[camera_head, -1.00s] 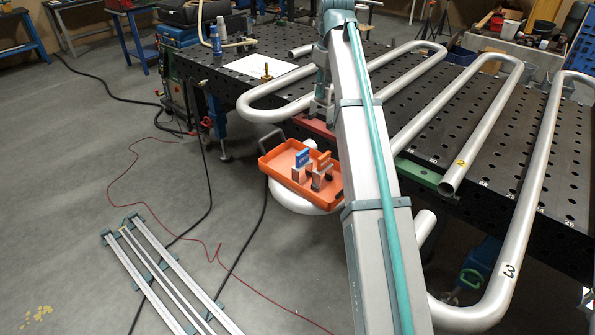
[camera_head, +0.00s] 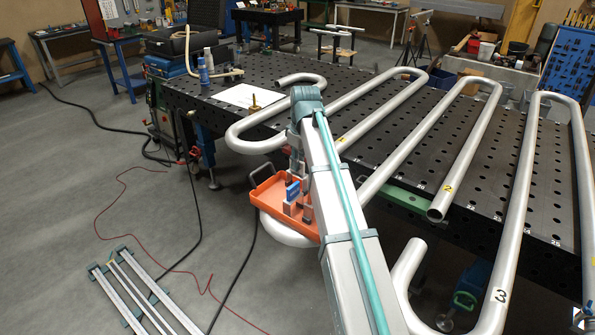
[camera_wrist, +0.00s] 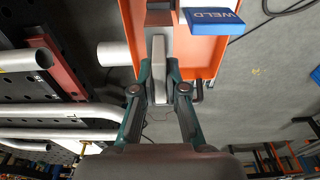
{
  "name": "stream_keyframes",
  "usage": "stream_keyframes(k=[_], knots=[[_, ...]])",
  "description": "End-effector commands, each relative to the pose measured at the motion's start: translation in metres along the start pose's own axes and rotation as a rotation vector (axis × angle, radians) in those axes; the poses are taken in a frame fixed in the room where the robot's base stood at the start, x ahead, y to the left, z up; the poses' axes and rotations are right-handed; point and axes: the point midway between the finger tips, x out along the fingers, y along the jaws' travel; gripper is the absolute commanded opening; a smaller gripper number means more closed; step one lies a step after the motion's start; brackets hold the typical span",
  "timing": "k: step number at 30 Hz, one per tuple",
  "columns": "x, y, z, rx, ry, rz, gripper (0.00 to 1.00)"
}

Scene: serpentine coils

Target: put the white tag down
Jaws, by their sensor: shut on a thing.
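In the wrist view my gripper (camera_wrist: 158,80) is shut on a pale, narrow piece, which looks like the white tag (camera_wrist: 158,72) seen nearly edge-on. It is over the near end of an orange tray (camera_wrist: 131,15), beside a grey block; I cannot tell whether they touch. A blue tag marked WELD (camera_wrist: 213,21) stands close by on the right. In the head view the orange tray (camera_head: 266,191) holds the blue tag (camera_head: 292,190) and small blocks.
A black perforated table (camera_head: 350,140) carries bent grey pipes (camera_head: 460,150), and one pipe curves below the tray. In the wrist view a pipe end (camera_wrist: 115,54) lies just left of the gripper. A white sheet (camera_head: 245,95) lies on the table. The floor left is mostly open, with cables and rails (camera_head: 145,290).

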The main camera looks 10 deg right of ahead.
Motion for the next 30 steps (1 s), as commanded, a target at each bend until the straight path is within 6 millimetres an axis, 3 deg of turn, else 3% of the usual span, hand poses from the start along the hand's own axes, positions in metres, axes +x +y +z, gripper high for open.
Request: stream_keyframes(k=[5, 13, 25, 26, 30], knots=[[0.009, 0.0, 0.001, 0.0, 0.0, 0.0, 0.0], [0.04, -0.001, 0.005, 0.0, -0.001, 0.0, 0.0], [0.046, 0.0, 0.005, 0.0, 0.0, 0.0, 0.0], [0.046, 0.0, 0.005, 0.0, 0.0, 0.0, 0.13], [0.045, 0.0, 0.005, 0.0, 0.0, 0.0, 0.37]])
